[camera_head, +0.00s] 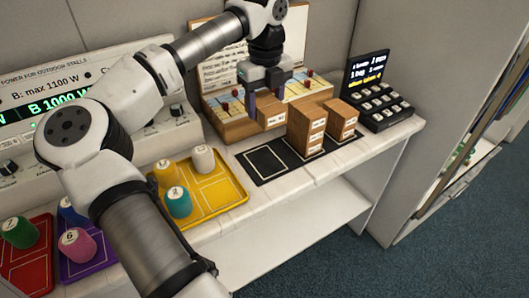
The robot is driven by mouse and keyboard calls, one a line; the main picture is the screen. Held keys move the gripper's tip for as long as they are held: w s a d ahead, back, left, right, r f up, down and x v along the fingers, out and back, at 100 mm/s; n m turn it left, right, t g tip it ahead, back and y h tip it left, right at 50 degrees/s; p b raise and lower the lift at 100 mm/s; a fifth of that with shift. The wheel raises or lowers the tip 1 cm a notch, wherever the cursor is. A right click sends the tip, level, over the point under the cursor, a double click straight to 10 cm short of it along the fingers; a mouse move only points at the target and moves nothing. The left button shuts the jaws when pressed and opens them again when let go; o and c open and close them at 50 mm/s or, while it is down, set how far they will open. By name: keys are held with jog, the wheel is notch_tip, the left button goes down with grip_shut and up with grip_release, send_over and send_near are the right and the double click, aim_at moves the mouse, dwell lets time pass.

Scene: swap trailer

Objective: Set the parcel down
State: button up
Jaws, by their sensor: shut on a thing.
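My gripper (265,92) points down at the back of the counter. It is shut on a small brown parcel (270,117) with a white label. The parcel is in front of a wooden stand (232,128) with a map-like top; I cannot tell whether it touches it. A black mat (262,165) with white outlined squares lies in front, its left square bare. A stack of brown parcels (305,130) and a shorter stack (341,119) stand on or beside the mat's right part, to the right of my gripper.
A yellow tray (228,196) with several cups is left of the mat; red (32,270) and purple (98,268) trays are further left. A black keypad device (382,100) stands at the right end. The counter's front edge (320,178) is close to the mat.

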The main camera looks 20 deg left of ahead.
jog(key=p, duration=0.2)
send_near(265, 161)
notch_tip(265, 161, down, 5)
jog(key=shift+f, duration=0.45)
jog(key=shift+f, duration=0.2)
jog(key=o, duration=1)
jog(key=shift+r, duration=0.1)
jog(key=shift+o, duration=0.2)
jog(key=shift+r, duration=0.1)
notch_tip(265, 161, up, 12)
jog(key=shift+r+b, duration=0.1)
jog(key=shift+b, duration=1.1)
